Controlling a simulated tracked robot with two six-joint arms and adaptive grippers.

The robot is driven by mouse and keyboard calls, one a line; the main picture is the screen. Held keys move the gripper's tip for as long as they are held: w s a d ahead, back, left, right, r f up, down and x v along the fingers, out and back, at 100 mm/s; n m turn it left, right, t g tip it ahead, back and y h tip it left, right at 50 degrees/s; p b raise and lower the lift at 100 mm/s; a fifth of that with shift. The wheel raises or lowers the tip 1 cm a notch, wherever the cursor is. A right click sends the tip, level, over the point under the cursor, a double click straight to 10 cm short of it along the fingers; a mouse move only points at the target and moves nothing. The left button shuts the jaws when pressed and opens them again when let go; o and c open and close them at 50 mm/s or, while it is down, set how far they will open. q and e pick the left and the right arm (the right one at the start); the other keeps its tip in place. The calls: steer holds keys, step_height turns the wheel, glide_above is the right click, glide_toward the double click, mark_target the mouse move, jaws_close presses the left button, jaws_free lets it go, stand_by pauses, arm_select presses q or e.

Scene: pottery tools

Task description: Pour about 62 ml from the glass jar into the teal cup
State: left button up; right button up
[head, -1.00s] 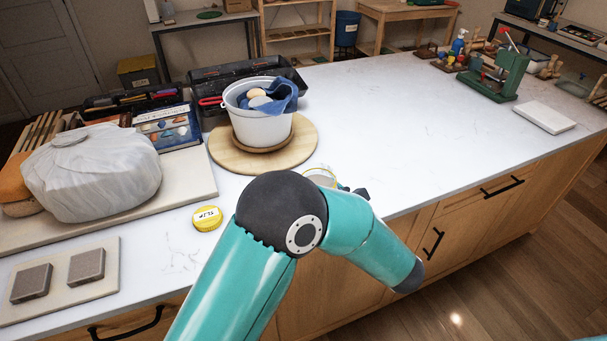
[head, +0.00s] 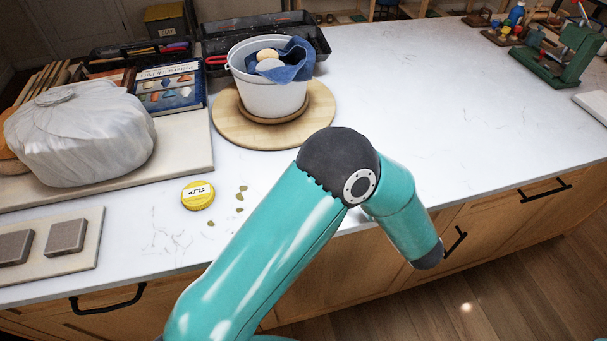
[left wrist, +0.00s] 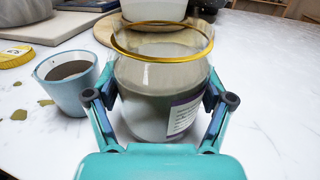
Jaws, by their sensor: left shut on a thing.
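The glass jar (left wrist: 150,105) has a gold rim and a paper label, and holds grey slip. In the left wrist view my left gripper (left wrist: 163,88) is shut on it, one finger on each side, and the jar looks about upright. The teal cup (left wrist: 68,85) stands upright on the counter just left of the jar, apart from it, with grey-brown slip inside. In the head view my left arm hides the jar, the cup and the gripper. My right gripper is not in view.
A yellow lid (head: 198,195) lies on the counter (head: 420,110), with several small olive spots (head: 240,210) beside it. A white bucket (head: 268,95) with a blue cloth stands on a round wooden board (head: 232,125) behind.

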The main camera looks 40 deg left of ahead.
arm_select(q)
steer(key=shift+s+r, duration=0.15)
steer(key=shift+r, duration=0.15)
steer(key=shift+r, duration=0.1)
steer(key=shift+s+r+n, duration=0.1)
steer(key=shift+r+n, duration=0.25)
steer(key=shift+n, duration=0.15)
steer(key=r+n, duration=0.1)
steer(key=s+a+r+n+h, duration=0.1)
steer(key=shift+r+n+b, duration=0.3)
steer(key=shift+b, duration=0.1)
steer(key=r+n, duration=0.1)
steer(key=s+n+b, duration=0.1)
steer(key=a+r+n+h, duration=0.1)
steer(key=shift+s+a+r+b, duration=0.1)
steer(key=shift+s+r+b, duration=0.15)
steer(key=shift+r+b, duration=0.1)
steer(key=shift+f+n+b, duration=0.25)
steer(key=shift+n+b, duration=0.05)
steer(key=shift+b, duration=0.25)
steer(key=shift+r+n+h, duration=0.1)
steer(key=shift+n+h, duration=0.2)
steer(key=shift+b, duration=0.45)
